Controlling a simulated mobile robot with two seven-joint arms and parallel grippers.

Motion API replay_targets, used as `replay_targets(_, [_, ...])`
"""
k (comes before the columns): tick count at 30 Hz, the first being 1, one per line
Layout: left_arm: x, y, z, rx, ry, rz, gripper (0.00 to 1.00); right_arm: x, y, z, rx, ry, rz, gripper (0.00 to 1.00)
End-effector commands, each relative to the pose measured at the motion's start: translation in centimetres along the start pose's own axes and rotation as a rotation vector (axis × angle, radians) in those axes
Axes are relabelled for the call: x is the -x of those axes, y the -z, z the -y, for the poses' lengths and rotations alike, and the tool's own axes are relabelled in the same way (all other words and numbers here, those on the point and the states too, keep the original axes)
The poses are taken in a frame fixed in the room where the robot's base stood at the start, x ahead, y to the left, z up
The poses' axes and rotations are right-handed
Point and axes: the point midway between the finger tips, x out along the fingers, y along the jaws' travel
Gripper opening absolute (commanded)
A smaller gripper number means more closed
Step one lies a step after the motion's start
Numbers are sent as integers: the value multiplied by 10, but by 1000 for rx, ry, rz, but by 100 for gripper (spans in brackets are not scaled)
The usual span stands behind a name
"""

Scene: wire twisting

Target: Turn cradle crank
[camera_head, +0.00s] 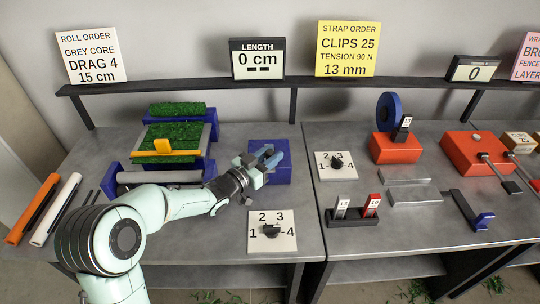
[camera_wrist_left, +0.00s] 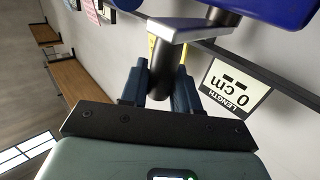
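The crank has a grey arm (camera_wrist_left: 190,30) and a dark round handle (camera_wrist_left: 161,65), joined to a blue body (camera_wrist_left: 285,8) in the left wrist view. My left gripper (camera_wrist_left: 160,88) has one finger on each side of the handle, close against it, and appears shut on it. In the head view my left gripper (camera_head: 268,157) is over a blue block (camera_head: 283,177), and the crank is hidden or too small to make out. A grey roller (camera_head: 160,177) lies between blue end pieces to the left. My right gripper is not in view.
A numbered dial (camera_head: 285,241) sits in front of the gripper. The length display (camera_head: 257,60) reads 0 cm on the back shelf (camera_head: 200,87). A turf-topped frame (camera_head: 178,133) with a yellow bar (camera_head: 163,149) stands behind the roller. Orange (camera_head: 32,208) and white (camera_head: 56,210) rods lie at left.

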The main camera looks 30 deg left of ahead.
Motion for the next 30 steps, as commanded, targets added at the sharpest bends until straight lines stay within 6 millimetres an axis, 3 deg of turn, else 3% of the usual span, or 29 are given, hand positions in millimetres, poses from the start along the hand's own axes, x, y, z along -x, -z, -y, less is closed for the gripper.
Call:
replay_targets(20, [6,-1,7,0,5,2,0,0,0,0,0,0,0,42])
replay_targets(30, [16,0,22,-1,8,3,0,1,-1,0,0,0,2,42])
